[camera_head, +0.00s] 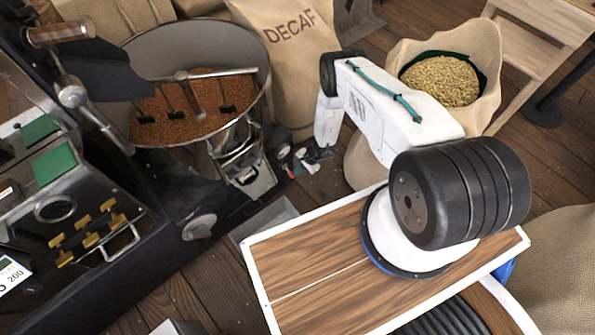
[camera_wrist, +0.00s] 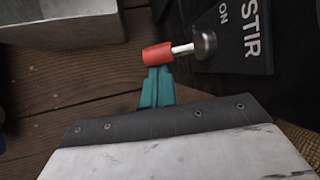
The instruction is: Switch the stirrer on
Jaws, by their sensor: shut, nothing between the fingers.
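The stirrer switch is a small lever with a red grip (camera_wrist: 157,54), a silver rod and a dark round pivot (camera_wrist: 205,44). It sits beside a black plate (camera_wrist: 238,28) lettered STIR and ON. In the wrist view the lever lies sideways, grip to the left of the pivot. My gripper (camera_wrist: 157,72) has its teal fingers shut and empty, with the tips right at the red grip; I cannot tell whether they touch. In the head view my gripper (camera_head: 322,153) is small, beside the red grip (camera_head: 300,153). The stirrer arms (camera_head: 197,97) rest over brown beans in the round pan (camera_head: 150,50).
The roaster's control panel (camera_head: 85,235) and a metal chute (camera_head: 245,175) stand left of my arm. A DECAF sack (camera_head: 285,75) and an open sack of pale beans (camera_head: 405,55) stand behind. A grey metal box (camera_wrist: 60,25) shows at the wrist view's upper left.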

